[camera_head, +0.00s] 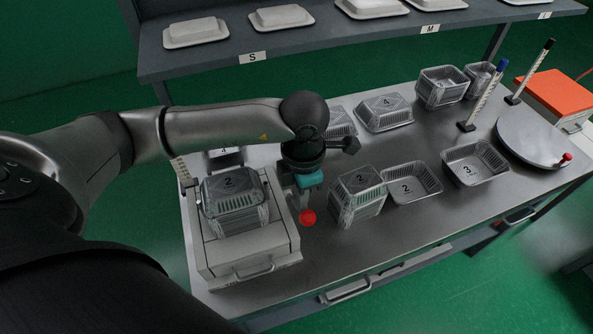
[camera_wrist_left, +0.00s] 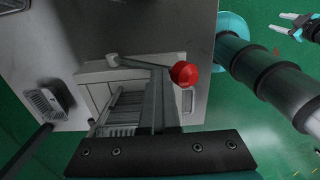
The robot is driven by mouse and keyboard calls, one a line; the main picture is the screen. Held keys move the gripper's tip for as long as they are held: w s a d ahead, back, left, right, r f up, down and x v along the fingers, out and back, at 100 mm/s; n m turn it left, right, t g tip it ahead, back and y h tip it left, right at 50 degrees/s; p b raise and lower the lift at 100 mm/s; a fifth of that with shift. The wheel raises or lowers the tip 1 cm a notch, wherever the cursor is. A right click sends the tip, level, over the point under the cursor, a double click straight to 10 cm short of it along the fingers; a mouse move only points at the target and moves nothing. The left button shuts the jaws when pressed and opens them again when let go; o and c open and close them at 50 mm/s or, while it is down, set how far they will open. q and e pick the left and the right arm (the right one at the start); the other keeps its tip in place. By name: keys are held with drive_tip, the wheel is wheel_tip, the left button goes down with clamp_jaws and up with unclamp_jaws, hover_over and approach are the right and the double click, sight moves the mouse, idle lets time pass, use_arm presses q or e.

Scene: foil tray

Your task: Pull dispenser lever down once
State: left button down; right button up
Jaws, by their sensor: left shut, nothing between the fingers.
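The dispenser (camera_head: 270,250) is a pale grey box on the left end of the steel table, with a stack of foil trays labelled 2 (camera_head: 232,190) in it. Its lever has a red knob (camera_head: 307,217) standing out on the right side. In the left wrist view, the lever arm (camera_wrist_left: 140,64) runs to the red knob (camera_wrist_left: 184,73). My left gripper (camera_head: 305,208) is shut and empty, pointing down by the knob; its fingers (camera_wrist_left: 158,75) show just left of it. I cannot tell whether they touch. My right gripper (camera_wrist_left: 290,27) is at the upper right, apparently open.
Foil trays (camera_head: 412,180) stand right of the lever, with more behind. A round grey plate (camera_head: 530,141), upright marked posts (camera_head: 486,95) and an orange-topped box (camera_head: 557,97) are at the right. A shelf (camera_head: 330,39) with white trays spans the back.

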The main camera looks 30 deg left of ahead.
use_arm(q)
drive_tip(key=shift+s+d+f, duration=0.1)
drive_tip(key=shift+s+d+f+b, duration=0.25)
drive_tip(key=shift+d+f+b, duration=0.05)
drive_tip(key=shift+f+b, duration=0.2)
drive_tip(key=shift+s+d+f+b, duration=0.25)
drive_tip(key=shift+f+b, duration=0.1)
drive_tip(key=shift+f, duration=0.15)
drive_tip(key=shift+w+a+r, duration=0.25)
drive_tip(key=shift+r, duration=0.1)
drive_tip(key=w+a+r, duration=0.6)
drive_tip(key=w+a, duration=0.1)
drive_tip(key=a, duration=0.1)
drive_tip(key=shift+r+p, duration=0.25)
drive_tip(key=shift+p, duration=0.15)
drive_tip(key=shift+r, duration=0.1)
wheel_tip(320, 180, up, 9)
drive_tip(key=p, duration=0.6)
